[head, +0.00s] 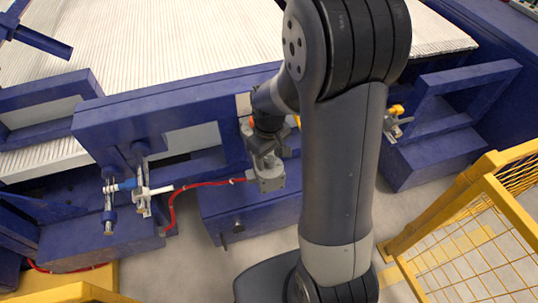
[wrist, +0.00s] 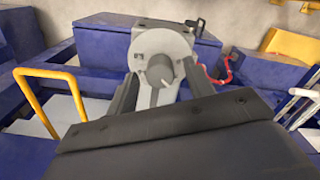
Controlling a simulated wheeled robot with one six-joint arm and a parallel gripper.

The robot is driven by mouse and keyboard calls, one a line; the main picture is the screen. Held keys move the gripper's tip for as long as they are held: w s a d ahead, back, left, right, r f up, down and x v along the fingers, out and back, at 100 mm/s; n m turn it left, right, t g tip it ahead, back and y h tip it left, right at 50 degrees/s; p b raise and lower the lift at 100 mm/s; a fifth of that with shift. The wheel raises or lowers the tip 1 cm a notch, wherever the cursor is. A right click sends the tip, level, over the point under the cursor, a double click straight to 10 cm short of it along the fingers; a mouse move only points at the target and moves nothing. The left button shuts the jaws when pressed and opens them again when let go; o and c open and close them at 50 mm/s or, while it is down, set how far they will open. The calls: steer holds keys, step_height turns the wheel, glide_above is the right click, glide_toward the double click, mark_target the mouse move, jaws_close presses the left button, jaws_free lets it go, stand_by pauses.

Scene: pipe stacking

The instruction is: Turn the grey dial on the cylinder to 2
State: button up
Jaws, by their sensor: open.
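The grey dial (wrist: 160,70) is a dark grey round knob on the light grey face of the cylinder (wrist: 150,42) in the wrist view. A short white mark shows near the dial's lower edge; no numbers are readable. My gripper (wrist: 164,82) is open, with one dark finger on each side of the dial. I cannot tell whether either finger touches it. In the head view my gripper (head: 266,152) is over the grey cylinder housing (head: 269,180), and the dial itself is hidden there.
Blue machine frames (head: 130,115) surround the spot. A yellow handle (wrist: 45,75) stands at left in the wrist view. A yellow fence (head: 490,185) is at right.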

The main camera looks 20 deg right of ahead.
mark_target(269, 158)
steer(key=shift+r, duration=0.15)
step_height(269, 158, up, 10)
steer(key=shift+r+p, duration=0.25)
steer(key=shift+p, duration=0.05)
stand_by(0.3)
step_height(269, 158, down, 11)
steer(key=shift+b, duration=0.3)
steer(key=shift+r, duration=0.1)
steer(key=shift+m, duration=0.3)
